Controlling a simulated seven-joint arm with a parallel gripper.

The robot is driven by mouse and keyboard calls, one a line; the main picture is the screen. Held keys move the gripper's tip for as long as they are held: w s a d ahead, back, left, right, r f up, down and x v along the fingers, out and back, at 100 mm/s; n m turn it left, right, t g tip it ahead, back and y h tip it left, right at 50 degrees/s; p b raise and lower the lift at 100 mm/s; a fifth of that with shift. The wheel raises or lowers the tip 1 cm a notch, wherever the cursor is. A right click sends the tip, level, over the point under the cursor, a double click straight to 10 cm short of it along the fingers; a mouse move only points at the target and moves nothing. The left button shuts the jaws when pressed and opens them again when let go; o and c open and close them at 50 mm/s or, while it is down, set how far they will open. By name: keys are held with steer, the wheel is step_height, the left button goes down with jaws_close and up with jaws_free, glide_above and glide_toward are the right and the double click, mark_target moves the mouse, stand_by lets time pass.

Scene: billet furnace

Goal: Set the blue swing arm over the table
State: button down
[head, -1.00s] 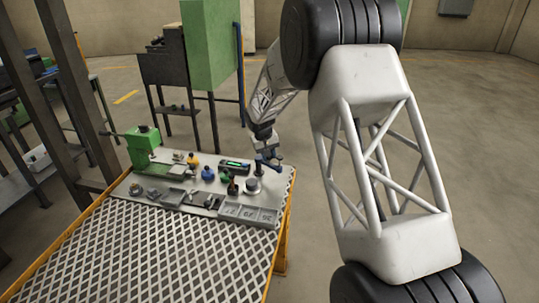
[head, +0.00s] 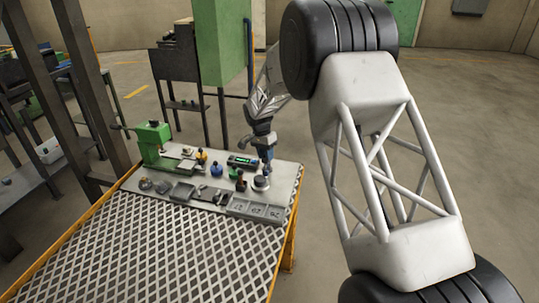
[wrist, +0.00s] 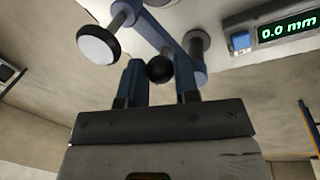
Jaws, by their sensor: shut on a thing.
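A dark ball knob (wrist: 160,68) sits beside the arm, between my gripper's fingers (wrist: 158,82). My gripper is shut on this knob. In the head view my gripper (head: 268,164) points down at the right back corner of the grey bench plate (head: 285,178). A round grey table (head: 261,183) stands just below it. The swing arm is small and mostly hidden there.
A digital readout (wrist: 280,32) shows 0.0 mm; it also stands left of my gripper in the head view (head: 243,161). Several small knobs and parts, a green vise-like device (head: 152,141) and numbered trays (head: 254,209) crowd the plate. The patterned bench front is clear.

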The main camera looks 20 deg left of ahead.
steer(key=shift+a+m, duration=0.55)
steer(key=shift+m, duration=0.65)
steer(key=shift+a, duration=0.1)
steer(key=c, duration=0.9)
jaws_free()
steer(key=shift+o, duration=0.2)
steer(key=shift+r, duration=0.1)
step_height(320, 180, up, 8)
steer(key=a, duration=0.1)
steer(key=shift+w+f, duration=0.25)
steer(key=shift+w, duration=0.15)
